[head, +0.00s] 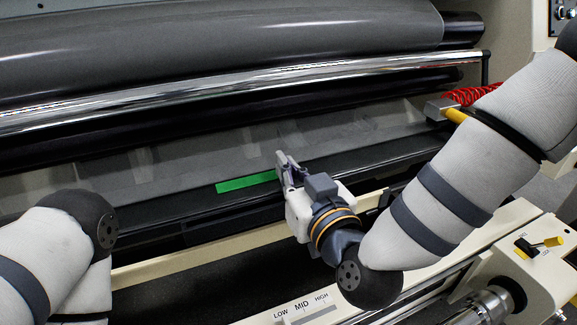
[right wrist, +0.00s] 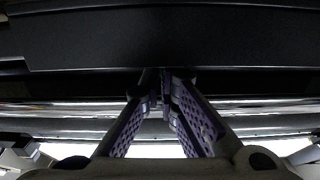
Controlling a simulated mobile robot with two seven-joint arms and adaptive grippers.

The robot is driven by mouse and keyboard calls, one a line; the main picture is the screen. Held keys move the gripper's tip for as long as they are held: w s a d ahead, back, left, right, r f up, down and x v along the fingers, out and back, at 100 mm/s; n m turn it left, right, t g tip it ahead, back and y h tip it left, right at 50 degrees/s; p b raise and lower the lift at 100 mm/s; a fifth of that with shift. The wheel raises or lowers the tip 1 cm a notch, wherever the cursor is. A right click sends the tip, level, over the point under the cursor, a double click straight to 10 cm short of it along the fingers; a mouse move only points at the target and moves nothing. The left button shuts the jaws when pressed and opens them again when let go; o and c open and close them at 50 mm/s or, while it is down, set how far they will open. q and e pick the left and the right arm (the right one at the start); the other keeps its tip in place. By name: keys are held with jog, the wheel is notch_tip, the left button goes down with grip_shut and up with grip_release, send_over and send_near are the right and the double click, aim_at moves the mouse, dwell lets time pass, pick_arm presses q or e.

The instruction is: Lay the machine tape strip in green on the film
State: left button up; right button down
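The green machine tape strip (head: 246,182) is thin and straight and shows in the head view left of my right gripper (head: 282,166). Its right end meets the fingertips, and its left part shows against the dark bar and the film's lower edge. Whether it touches either is not clear. The fingers close together at the tips in the right wrist view (right wrist: 160,95); no clear green shows there. The film (head: 200,154) is a grey, slightly wrinkled sheet below the rollers. My left gripper is out of view; only part of that arm shows.
A dark roller (head: 230,40) and a chrome bar (head: 250,82) run across above the film. A black bar (head: 370,157) edges it below. A red coiled hose (head: 465,96) is at right. A cream front panel (head: 300,309) marked LOW, MID, HIGH lies below.

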jog(key=c, duration=1.7)
grip_release()
jog(key=v, duration=0.7)
jog(key=shift+s+d, duration=0.15)
jog(key=shift+s, duration=0.05)
